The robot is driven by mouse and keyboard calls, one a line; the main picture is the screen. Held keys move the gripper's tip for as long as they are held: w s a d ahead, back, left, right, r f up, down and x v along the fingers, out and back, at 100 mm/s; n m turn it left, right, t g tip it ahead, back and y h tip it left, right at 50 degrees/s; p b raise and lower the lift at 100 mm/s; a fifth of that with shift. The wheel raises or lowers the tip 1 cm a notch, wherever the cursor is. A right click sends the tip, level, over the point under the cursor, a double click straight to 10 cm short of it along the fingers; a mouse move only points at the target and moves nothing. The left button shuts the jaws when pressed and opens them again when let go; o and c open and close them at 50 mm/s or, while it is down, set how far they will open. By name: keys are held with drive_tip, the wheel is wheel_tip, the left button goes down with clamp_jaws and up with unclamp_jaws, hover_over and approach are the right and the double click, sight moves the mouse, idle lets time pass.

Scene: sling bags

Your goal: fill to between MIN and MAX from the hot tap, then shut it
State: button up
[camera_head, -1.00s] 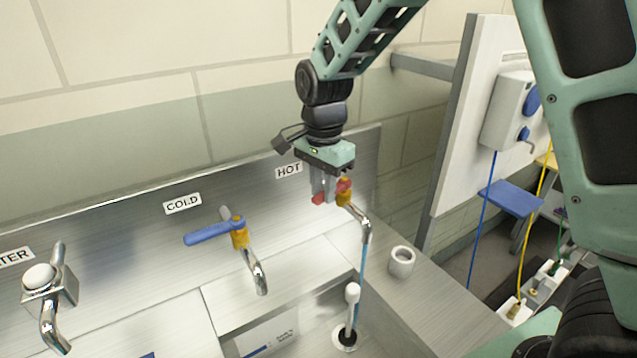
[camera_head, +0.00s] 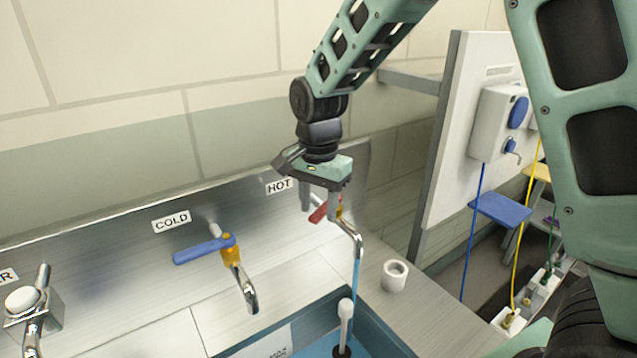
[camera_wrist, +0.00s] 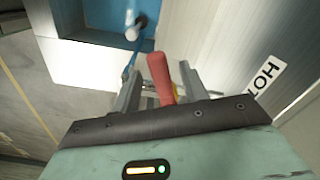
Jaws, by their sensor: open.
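The hot tap (camera_head: 355,240) stands below the HOT label, and a thin blue stream (camera_head: 357,275) runs from its spout. Its red lever (camera_head: 318,213) shows beside my gripper's fingers. My gripper (camera_head: 321,203) is open around the lever; in the wrist view the red lever (camera_wrist: 160,75) lies between the two spread fingers (camera_wrist: 158,92). The sink basin (camera_head: 384,330) holds blue water (camera_head: 322,347) around the white-topped plug stem (camera_head: 345,308). A MAX mark (camera_head: 277,352) on the basin's inner wall is cut off by the frame edge; MIN is out of view.
The cold tap with a blue lever (camera_head: 205,250) stands to the left, and another tap (camera_head: 28,300) at far left. A white cup (camera_head: 394,275) sits on the counter right of the hot tap. A wall dispenser (camera_head: 497,122) hangs at right.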

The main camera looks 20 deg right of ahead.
sight(319, 212)
wheel_tip(319, 212, up, 17)
drive_tip(key=b, duration=0.2)
drive_tip(key=shift+b, duration=0.3)
drive_tip(key=shift+r, duration=0.1)
drive_tip(key=s+a+f+n, duration=0.3)
drive_tip(key=s+f+n, duration=0.6)
drive_tip(key=s, duration=0.4)
drive_tip(key=s+a+f+n+b, duration=0.1)
drive_tip(key=s+a+f+n, duration=0.3)
drive_tip(key=s+f+n, duration=0.5)
drive_tip(key=s+f, duration=0.1)
drive_tip(key=s, duration=0.3)
drive_tip(key=shift+s+a+n+y, duration=0.2)
drive_tip(key=shift+n+y, duration=0.1)
idle(3.8)
